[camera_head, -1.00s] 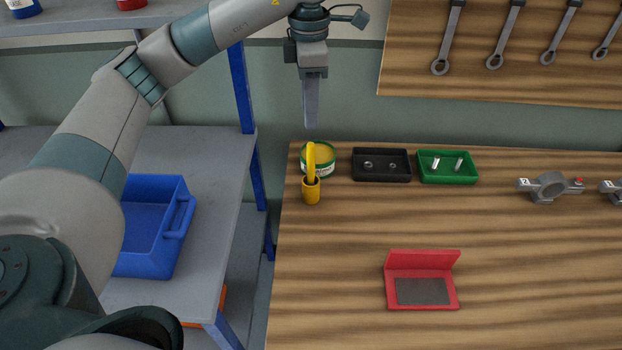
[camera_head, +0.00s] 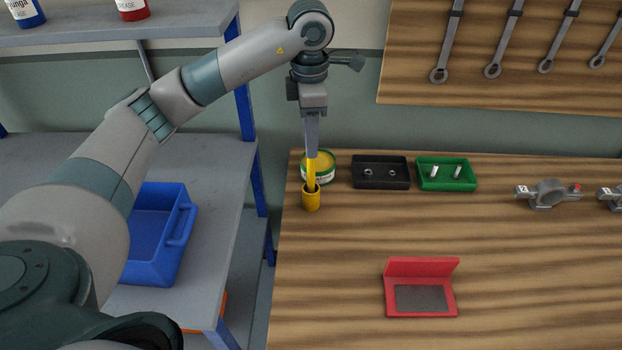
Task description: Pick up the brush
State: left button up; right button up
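The yellow brush (camera_head: 311,174) stands upright in a small dark-yellow cup (camera_head: 311,200) at the left end of the wooden workbench. Its lower end is hidden inside the cup. My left gripper (camera_head: 312,150) points straight down from above, with its fingers overlapping the top of the brush. The fingers show edge-on as one strip, so I cannot tell whether they are apart or closed on the brush. My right gripper is not in view.
A green-and-yellow tin (camera_head: 325,166) stands just behind the cup. A black tray (camera_head: 380,186) and a green tray (camera_head: 447,187) sit to its right. A red holder (camera_head: 421,307) lies nearer the front. Wrenches (camera_head: 502,40) hang above. The bench's middle is clear.

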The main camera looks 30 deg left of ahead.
pick_arm(q)
jog(key=p, duration=0.2)
send_over(312, 190)
jog(key=f, duration=0.6)
jog(key=shift+a, duration=0.3)
jog(key=shift+w+f, duration=0.1)
jog(key=shift+f, duration=0.3)
jog(key=shift+w+f+p, duration=0.1)
jog(key=shift+f+p, duration=0.75)
jog(key=shift+p, duration=0.25)
notch_tip(312, 190, down, 3)
jog(key=shift+w+r+p, duration=0.1)
jog(key=shift+p, duration=0.6)
jog(key=shift+f, duration=0.3)
